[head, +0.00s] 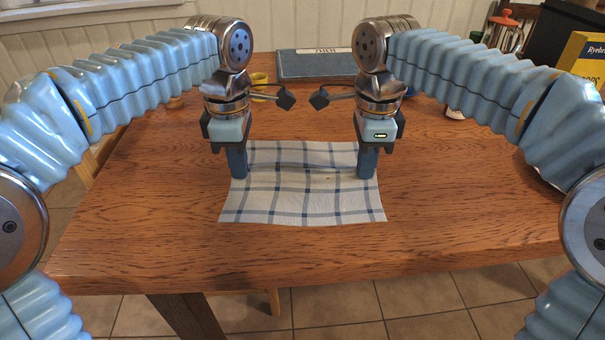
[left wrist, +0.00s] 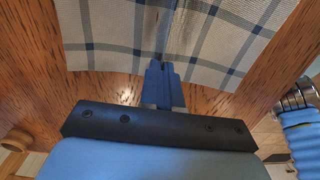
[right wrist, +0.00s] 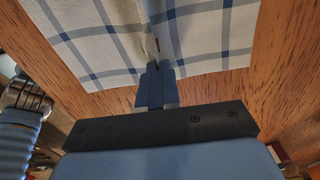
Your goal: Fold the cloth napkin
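The cloth napkin (head: 302,207), white with blue-grey checks, lies spread on the wooden table. My left gripper (head: 239,176) points down at its left side and my right gripper (head: 367,176) at its right side. A crease runs across the cloth between them. In the left wrist view, the fingers (left wrist: 165,70) are together, with the napkin (left wrist: 110,25) pinched up in a ridge at their tips. In the right wrist view, the fingers (right wrist: 156,70) are also together at a ridge in the napkin (right wrist: 210,38). The fingers hide the pinched edges.
The wooden table (head: 460,215) is clear in front and at both sides of the napkin. Yellow handles (head: 259,79) show behind my left arm.

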